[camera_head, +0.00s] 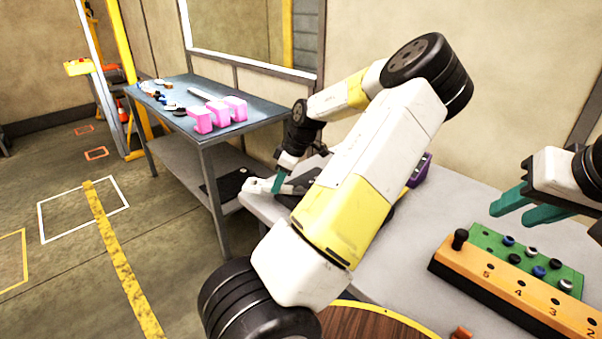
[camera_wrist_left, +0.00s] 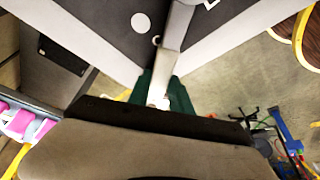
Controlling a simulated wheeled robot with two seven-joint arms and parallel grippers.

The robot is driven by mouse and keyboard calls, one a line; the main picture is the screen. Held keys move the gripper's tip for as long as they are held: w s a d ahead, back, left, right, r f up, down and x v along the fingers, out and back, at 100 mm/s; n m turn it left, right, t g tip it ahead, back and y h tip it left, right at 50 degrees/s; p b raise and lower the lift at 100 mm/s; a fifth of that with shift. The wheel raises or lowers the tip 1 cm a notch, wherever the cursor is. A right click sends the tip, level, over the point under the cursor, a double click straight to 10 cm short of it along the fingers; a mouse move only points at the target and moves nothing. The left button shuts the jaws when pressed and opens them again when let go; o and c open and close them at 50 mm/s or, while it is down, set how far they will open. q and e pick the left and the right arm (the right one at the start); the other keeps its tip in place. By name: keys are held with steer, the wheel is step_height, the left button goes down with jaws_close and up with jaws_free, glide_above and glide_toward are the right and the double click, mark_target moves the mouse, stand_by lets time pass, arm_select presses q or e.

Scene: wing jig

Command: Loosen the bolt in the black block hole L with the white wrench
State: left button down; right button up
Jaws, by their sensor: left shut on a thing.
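My left gripper (camera_head: 277,183) is at the far left corner of the workbench, shut on the white wrench. In the left wrist view the pale wrench (camera_wrist_left: 176,42) runs up from between the green fingers (camera_wrist_left: 160,92) across a dark surface. In the head view a pale end of the wrench (camera_head: 257,186) shows left of the fingers. The black block (camera_head: 295,188) is partly visible beside the gripper, largely hidden by my left arm. The bolt and the hole L cannot be made out. My right gripper (camera_head: 511,212) is open and empty above the bench at the right.
An orange numbered rack (camera_head: 495,283) and a green tray (camera_head: 487,240) with several bolts sit on the bench at the right. A purple block (camera_head: 421,168) is behind my left arm. A blue-topped table (camera_head: 262,108) with pink blocks (camera_head: 201,120) stands at the back left.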

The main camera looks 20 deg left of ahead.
arm_select(q)
steer(key=shift+s+d+r+n+g, duration=0.1)
steer(key=shift+s+d+n+g, duration=0.1)
steer(key=shift+s+n, duration=0.3)
steer(key=shift+s+d+n+g, duration=0.1)
steer(key=shift+s+n+g, duration=0.1)
steer(key=shift+s+n, duration=0.3)
